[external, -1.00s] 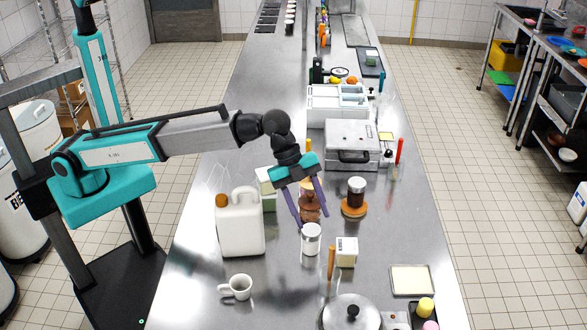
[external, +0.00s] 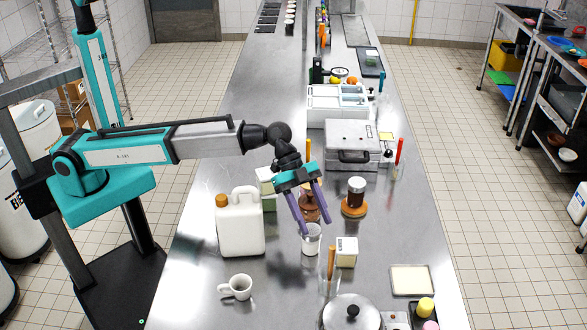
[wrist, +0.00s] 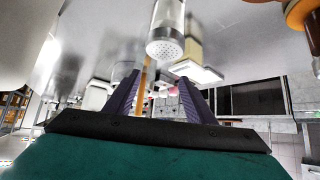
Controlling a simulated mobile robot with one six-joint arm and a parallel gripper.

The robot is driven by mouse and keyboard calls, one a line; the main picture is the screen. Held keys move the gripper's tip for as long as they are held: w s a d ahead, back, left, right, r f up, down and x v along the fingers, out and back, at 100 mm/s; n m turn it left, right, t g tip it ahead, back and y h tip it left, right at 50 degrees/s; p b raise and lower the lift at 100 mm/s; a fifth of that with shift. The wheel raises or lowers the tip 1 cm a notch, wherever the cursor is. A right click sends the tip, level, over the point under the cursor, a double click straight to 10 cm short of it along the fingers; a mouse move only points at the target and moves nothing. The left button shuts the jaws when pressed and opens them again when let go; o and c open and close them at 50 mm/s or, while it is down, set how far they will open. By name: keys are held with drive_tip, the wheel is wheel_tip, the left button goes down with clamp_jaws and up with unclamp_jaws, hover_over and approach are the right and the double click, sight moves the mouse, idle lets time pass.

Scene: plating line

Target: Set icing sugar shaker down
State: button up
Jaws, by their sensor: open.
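The icing sugar shaker (external: 311,243) is a small pale cylinder with a silver top. It stands upright on the steel counter. In the wrist view the shaker (wrist: 165,38) shows its perforated lid, above the gap between the finger tips in the picture. My gripper (external: 316,226) is open, its purple fingers pointing down at the shaker's top. One finger tip overlaps the lid's left edge in the external view; I cannot tell whether it touches. The fingers also show in the wrist view (wrist: 160,80), apart with nothing clamped between them.
A white jug (external: 240,232) stands left of the shaker and a white mug (external: 236,287) is nearer the front. A small white carton (external: 346,252) and an orange-handled tool (external: 331,262) are close on the right. A dark jar (external: 356,191) is behind right. Counter between mug and pot lid (external: 350,313) is clear.

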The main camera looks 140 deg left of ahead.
sight(316, 248)
drive_tip(key=shift+f, duration=0.55)
drive_tip(key=shift+f+p, duration=0.45)
drive_tip(key=shift+f, duration=1.3)
drive_tip(key=shift+f, duration=0.15)
drive_tip(key=shift+f+p, duration=0.55)
drive_tip(key=shift+f, duration=0.8)
drive_tip(key=shift+p+x, duration=0.35)
drive_tip(key=shift+x, duration=1.3)
drive_tip(key=shift+s+f, duration=0.15)
